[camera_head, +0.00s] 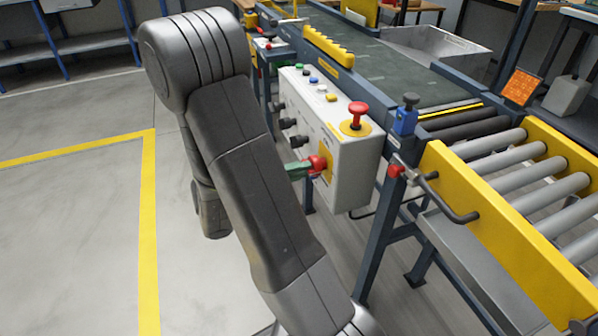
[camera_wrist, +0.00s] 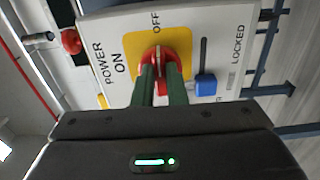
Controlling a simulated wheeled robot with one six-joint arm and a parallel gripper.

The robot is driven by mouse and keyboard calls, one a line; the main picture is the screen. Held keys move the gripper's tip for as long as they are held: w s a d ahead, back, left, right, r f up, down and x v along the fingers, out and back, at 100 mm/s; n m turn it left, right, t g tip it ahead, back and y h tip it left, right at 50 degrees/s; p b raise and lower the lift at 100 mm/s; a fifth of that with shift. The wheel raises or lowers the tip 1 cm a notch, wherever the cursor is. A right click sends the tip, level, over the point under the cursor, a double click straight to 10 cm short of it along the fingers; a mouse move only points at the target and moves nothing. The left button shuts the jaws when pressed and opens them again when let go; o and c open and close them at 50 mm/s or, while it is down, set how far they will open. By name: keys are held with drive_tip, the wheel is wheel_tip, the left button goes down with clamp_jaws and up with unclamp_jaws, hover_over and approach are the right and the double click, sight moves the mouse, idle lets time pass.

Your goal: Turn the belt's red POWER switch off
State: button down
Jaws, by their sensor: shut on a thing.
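The red POWER switch (camera_wrist: 159,60) sits on a yellow plate (camera_wrist: 133,42) on the belt's pale control box (camera_head: 352,178). In the wrist view, ON is printed left of the switch and OFF above it. My gripper's green fingers (camera_wrist: 162,88) are shut on the switch handle, one on each side. A pale mark on the handle seems to point up towards OFF, but the fingers hide its lower part. In the head view my gripper (camera_head: 304,168) reaches the switch (camera_head: 318,164) from the left, and my arm covers much of the middle.
A red mushroom button (camera_head: 357,115) on a yellow disc stands on top of the box. Black knobs (camera_head: 289,123) stick out of its front. Rollers (camera_head: 530,175) lie right; open floor (camera_head: 70,230) lies left.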

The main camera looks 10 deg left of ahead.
drive_tip(key=c, duration=1.5)
unclamp_jaws()
drive_tip(key=shift+o, duration=0.2)
drive_tip(key=p+v, duration=0.3)
drive_tip(key=v, duration=1)
drive_tip(key=shift+s+a, duration=0.3)
drive_tip(key=b+x, duration=0.3)
drive_tip(key=x, duration=1.1)
drive_tip(key=shift+a, duration=0.1)
